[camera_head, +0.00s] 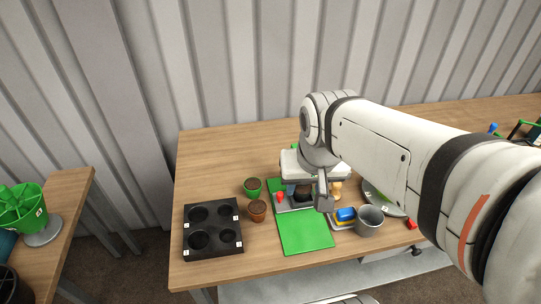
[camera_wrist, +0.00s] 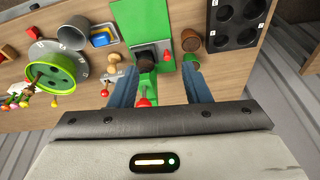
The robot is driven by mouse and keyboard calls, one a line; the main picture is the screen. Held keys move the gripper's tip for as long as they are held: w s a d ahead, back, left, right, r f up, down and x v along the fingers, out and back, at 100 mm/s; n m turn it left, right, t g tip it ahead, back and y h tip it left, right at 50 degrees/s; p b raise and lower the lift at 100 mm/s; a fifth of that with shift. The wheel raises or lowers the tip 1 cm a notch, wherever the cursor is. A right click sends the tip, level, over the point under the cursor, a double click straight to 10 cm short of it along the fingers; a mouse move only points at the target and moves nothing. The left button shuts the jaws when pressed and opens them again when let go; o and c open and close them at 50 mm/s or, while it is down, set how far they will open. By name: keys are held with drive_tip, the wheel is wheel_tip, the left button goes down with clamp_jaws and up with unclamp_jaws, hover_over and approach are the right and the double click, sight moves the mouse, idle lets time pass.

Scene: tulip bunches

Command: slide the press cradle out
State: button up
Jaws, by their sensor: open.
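The press stands between my fingers in the wrist view: a green frame (camera_wrist: 147,84) with a red-knobbed lever, a dark round part (camera_wrist: 146,61) and a grey base. I cannot tell clearly where the cradle ends and the base begins. A small red knob (camera_wrist: 167,56) shows at its side; a red knob also shows in the head view (camera_head: 280,197). My gripper (camera_wrist: 160,70) is open, its two blue fingers apart on either side of the press, with no visible grip on it. In the head view my gripper (camera_head: 308,189) hides most of the press.
A green mat (camera_head: 305,232) lies in front of the press. A black tray with holes (camera_head: 213,250) and two small pots, green (camera_head: 252,191) and brown (camera_head: 257,214), are left. A grey cup (camera_head: 369,222), blue and yellow blocks (camera_head: 346,214) and a round plate (camera_head: 392,207) are right.

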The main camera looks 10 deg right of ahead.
drive_tip(key=w+f+m+g+b, duration=0.2)
drive_tip(key=w+f+m+b, duration=0.35)
drive_tip(key=w+f, duration=0.5)
drive_tip(key=m+g+b, duration=0.1)
drive_tip(key=m+b, duration=0.2)
drive_tip(key=m, duration=0.3)
hover_over(281, 193)
drive_tip(key=f, duration=0.8)
drive_tip(key=shift+s+f, duration=0.15)
drive_tip(key=shift+s, duration=0.1)
drive_tip(key=shift+w+f, duration=0.25)
drive_tip(key=shift+f, duration=0.35)
wheel_tip(281, 193, down, 7)
drive_tip(key=shift+f+p, duration=0.15)
drive_tip(key=shift+p, duration=0.15)
drive_tip(key=shift+c, duration=0.5)
clamp_jaws()
